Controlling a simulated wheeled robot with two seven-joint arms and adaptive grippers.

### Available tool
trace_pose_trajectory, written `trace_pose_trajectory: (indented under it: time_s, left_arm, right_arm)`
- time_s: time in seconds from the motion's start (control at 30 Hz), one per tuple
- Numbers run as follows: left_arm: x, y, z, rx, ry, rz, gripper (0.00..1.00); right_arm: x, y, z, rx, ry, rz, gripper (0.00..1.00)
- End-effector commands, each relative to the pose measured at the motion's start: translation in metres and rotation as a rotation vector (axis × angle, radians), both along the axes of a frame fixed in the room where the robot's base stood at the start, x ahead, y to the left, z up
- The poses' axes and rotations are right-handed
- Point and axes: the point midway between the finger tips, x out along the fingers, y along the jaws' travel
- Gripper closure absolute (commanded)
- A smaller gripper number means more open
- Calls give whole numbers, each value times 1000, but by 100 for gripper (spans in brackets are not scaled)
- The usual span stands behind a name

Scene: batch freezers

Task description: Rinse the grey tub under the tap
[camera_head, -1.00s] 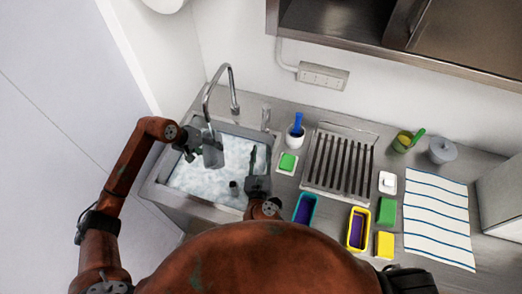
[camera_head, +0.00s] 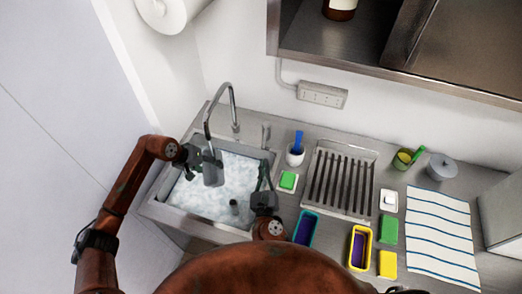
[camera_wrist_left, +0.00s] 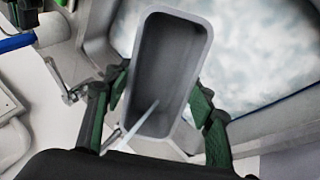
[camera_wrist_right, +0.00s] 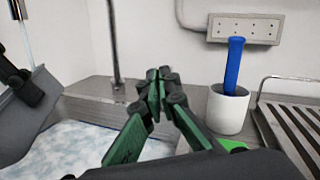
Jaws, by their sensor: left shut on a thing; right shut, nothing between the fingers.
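The grey tub (camera_head: 213,173) is held over the sink (camera_head: 178,213) by my left gripper (camera_head: 200,160), close to the tap (camera_head: 209,122). In the left wrist view the tub (camera_wrist_left: 172,45) is between the green fingers, its open top facing the camera, and a thin pale streak like water runs into it. In the right wrist view a pale stream (camera_wrist_right: 24,38) drops toward the tub (camera_wrist_right: 22,122) at the left. My right gripper (camera_head: 265,165) is shut and empty over the sink's right side; its fingertips (camera_wrist_right: 160,82) meet.
White foam (camera_head: 235,178) fills the sink. To its right stand a white cup with a blue handle (camera_head: 295,156), a green sponge (camera_head: 288,181) and a drying rack (camera_head: 340,178). Teal-rimmed (camera_head: 306,229) and yellow-rimmed (camera_head: 360,247) containers are nearer. A striped cloth (camera_head: 440,236) lies further right.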

Motion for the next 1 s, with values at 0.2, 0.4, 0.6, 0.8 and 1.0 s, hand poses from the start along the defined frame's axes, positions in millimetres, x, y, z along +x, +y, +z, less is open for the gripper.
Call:
trace_pose_trajectory:
  time_s: [0.2, 0.4, 0.6, 0.8, 1.0]
  left_arm:
    - [0, 0, 0, 0, 0, 0, 74]
    - [0, 0, 0, 0, 0, 0, 74]
    - [0, 0, 0, 0, 0, 0, 74]
    - [0, 0, 0, 0, 0, 0, 74]
    - [0, 0, 0, 0, 0, 0, 74]
  right_arm:
    - [-1, -18, 42, -292, -209, 241, 100]
    - [3, -58, 39, -852, -291, 425, 100]
    - [7, -107, 18, -1288, -253, 543, 100]
    - [11, -135, 7, -1466, -210, 585, 100]
    - [27, -125, 4, -1479, -206, 588, 100]
